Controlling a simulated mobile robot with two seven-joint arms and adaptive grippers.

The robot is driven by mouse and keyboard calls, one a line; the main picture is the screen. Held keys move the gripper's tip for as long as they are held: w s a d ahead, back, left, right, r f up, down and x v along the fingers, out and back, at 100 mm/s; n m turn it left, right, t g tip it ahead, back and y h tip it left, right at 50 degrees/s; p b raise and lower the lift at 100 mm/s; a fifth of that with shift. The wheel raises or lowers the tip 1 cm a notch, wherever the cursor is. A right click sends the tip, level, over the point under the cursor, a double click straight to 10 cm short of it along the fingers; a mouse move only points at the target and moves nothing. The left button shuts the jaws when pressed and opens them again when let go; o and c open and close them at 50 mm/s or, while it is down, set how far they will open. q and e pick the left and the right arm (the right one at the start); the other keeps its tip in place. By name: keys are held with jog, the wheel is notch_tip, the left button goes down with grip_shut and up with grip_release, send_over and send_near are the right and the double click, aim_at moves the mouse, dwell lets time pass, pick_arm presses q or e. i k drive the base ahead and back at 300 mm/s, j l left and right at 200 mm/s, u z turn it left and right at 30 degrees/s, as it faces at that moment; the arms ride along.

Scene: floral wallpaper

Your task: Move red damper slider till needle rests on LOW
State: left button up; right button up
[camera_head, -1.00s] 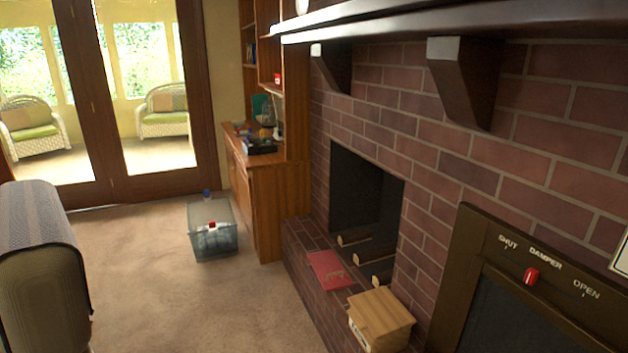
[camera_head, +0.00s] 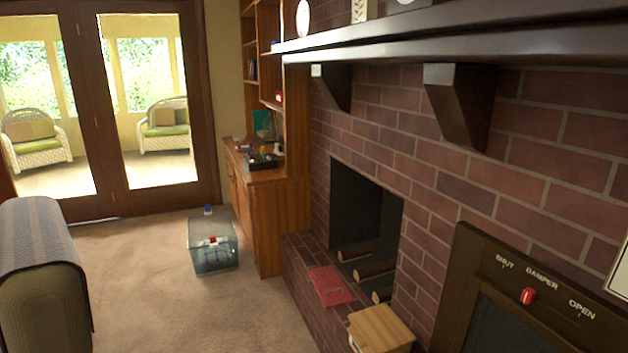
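The red damper slider (camera_head: 528,296) sits on a dark framed panel (camera_head: 462,283) at the lower right, on the brick wall. The panel is lettered SHUT at the left, DAMPER in the middle and OPEN at the right. The slider stands below the word DAMPER, about midway between SHUT and OPEN. No needle or LOW mark can be made out in this view. Neither of my grippers is in view.
A wooden box (camera_head: 381,328) and a red book (camera_head: 330,286) lie on the brick hearth by the fireplace opening with logs. A mantel (camera_head: 420,35) with brackets juts out above.

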aim_at(528, 296)
jog(key=z, duration=1.35)
